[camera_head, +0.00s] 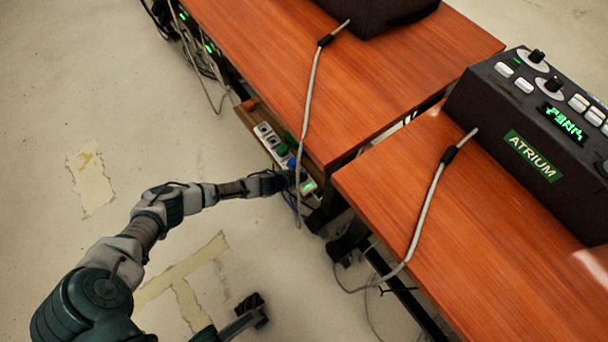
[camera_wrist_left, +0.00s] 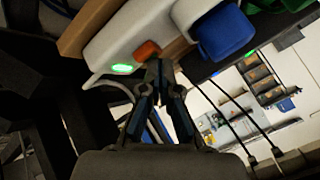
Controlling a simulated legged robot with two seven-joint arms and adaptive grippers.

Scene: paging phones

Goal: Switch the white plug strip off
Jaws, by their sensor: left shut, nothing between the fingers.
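The white plug strip (camera_head: 266,138) sits on a wooden ledge below the table edge in the head view. Green and blue plugs are in it, and a green light glows at its near end. In the left wrist view the strip (camera_wrist_left: 112,42) fills the upper middle, with a lit green light (camera_wrist_left: 122,69) and an orange-red switch (camera_wrist_left: 147,50) beside it. My left gripper (camera_wrist_left: 160,72) is shut and empty, its fingertips at the strip's edge just below the switch; whether they touch it is unclear. In the head view the left gripper (camera_head: 287,181) is beside the strip's near end.
A blue plug (camera_wrist_left: 226,32) stands close to the right of the fingers. Two wooden tables (camera_head: 400,75) overhang the strip's side, with a dark ATRIUM unit (camera_head: 530,125) on the nearer one. A grey cable (camera_head: 309,100) hangs past the strip. Floor at left is open.

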